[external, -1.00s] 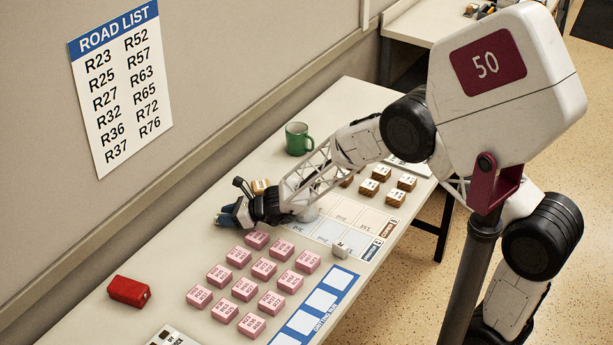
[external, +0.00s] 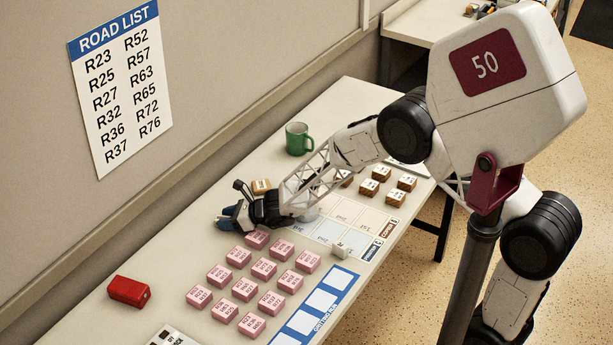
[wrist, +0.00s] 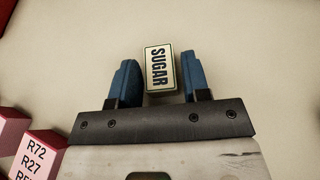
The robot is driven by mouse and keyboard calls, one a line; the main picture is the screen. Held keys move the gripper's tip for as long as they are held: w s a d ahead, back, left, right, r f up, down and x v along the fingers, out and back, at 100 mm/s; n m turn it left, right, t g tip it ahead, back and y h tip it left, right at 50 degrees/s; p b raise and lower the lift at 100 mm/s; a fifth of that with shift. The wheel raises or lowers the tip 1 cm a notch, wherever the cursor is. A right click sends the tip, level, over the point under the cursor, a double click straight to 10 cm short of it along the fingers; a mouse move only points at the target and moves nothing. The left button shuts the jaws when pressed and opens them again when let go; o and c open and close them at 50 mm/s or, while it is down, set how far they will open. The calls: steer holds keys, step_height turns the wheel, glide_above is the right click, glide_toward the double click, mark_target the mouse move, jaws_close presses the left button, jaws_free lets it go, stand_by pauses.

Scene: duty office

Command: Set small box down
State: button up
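The small box (wrist: 159,68) is cream with a dark edge and reads SUGAR. In the wrist view it lies between the two blue fingers of my gripper (wrist: 161,80), with a narrow gap showing beside each finger. The gripper looks open around it, low over the table. In the external view my gripper (external: 228,217) is at the table's far side, behind the pink blocks. The small box cannot be made out there.
Several pink road blocks (external: 245,289) stand in rows close in front of my gripper. A red block (external: 129,291) is at the left, a green mug (external: 298,138) farther back. Brown blocks (external: 369,187) stand to the right. Bare table (external: 180,255) lies left of my gripper.

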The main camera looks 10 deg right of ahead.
steer(key=shift+o, duration=1.4)
steer(key=shift+d, duration=0.15)
steer(key=shift+v, duration=3.85)
steer(key=shift+r, duration=0.1)
